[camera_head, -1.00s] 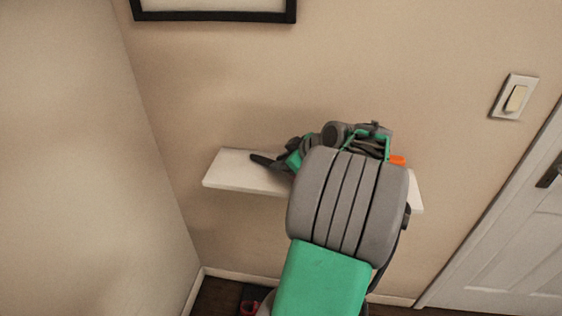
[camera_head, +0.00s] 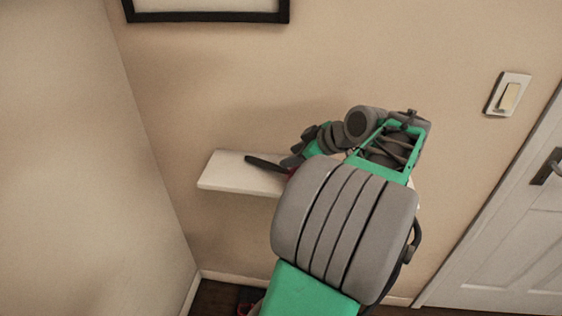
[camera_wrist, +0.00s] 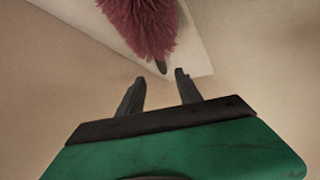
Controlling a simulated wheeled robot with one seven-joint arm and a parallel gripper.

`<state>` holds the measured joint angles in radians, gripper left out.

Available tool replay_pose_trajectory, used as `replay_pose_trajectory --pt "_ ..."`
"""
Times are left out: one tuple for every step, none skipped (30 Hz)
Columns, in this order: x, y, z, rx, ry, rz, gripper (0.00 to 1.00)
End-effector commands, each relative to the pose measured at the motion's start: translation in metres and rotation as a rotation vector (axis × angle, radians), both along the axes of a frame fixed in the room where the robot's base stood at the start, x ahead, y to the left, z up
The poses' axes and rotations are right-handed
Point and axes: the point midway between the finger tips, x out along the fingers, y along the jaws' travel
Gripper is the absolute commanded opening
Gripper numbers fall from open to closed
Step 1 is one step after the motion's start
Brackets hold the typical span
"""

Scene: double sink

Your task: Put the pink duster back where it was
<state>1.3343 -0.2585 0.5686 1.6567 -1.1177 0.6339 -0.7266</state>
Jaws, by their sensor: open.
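The pink duster (camera_wrist: 145,22) lies on the white shelf (camera_wrist: 188,35) in the wrist view, its fluffy dark-pink head toward the top of the picture. A short dark piece shows at the near end of the fluff. In the head view a black handle (camera_head: 265,163) lies on the left part of the white shelf (camera_head: 235,180), with a bit of dark red beside my arm; my arm hides the rest. My gripper (camera_wrist: 158,82) is open and empty, its two dark fingers pointing at the shelf end, apart from the duster.
A framed picture (camera_head: 208,8) hangs above the shelf. A light switch (camera_head: 507,95) and a white door (camera_head: 515,230) are at the right. A side wall (camera_head: 75,170) stands at the left.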

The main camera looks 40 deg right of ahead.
Motion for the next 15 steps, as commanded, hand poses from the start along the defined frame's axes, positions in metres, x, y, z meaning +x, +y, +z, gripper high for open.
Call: replay_pose_trajectory --pt "-0.009 -0.002 0.007 -0.002 0.001 -0.005 0.41" --pt "-0.012 -0.003 0.011 -0.002 0.000 -0.004 0.41" --pt "-0.017 -0.003 0.015 -0.001 0.000 -0.003 0.41" --pt "-0.020 -0.003 0.018 -0.001 0.000 -0.002 0.41" --pt "-0.021 -0.003 0.020 0.001 0.001 -0.002 0.41" --pt "-0.023 -0.003 0.022 0.000 0.001 -0.002 0.41" --pt "-0.025 -0.003 0.023 0.000 0.001 -0.001 0.41" --pt "-0.025 -0.003 0.023 0.000 0.000 0.000 0.41" --pt "-0.025 -0.002 0.024 0.001 0.002 0.001 0.41" --pt "-0.023 0.000 0.024 0.003 0.004 0.002 0.41" --pt "-0.020 0.003 0.023 0.007 0.010 0.002 0.41" --pt "-0.013 0.011 0.021 0.015 0.023 0.004 0.41" --pt "-0.007 0.019 0.019 0.024 0.037 0.004 0.41" --pt "0.001 0.030 0.016 0.036 0.055 0.002 0.41" --pt "0.013 0.047 0.012 0.053 0.084 0.001 0.41"
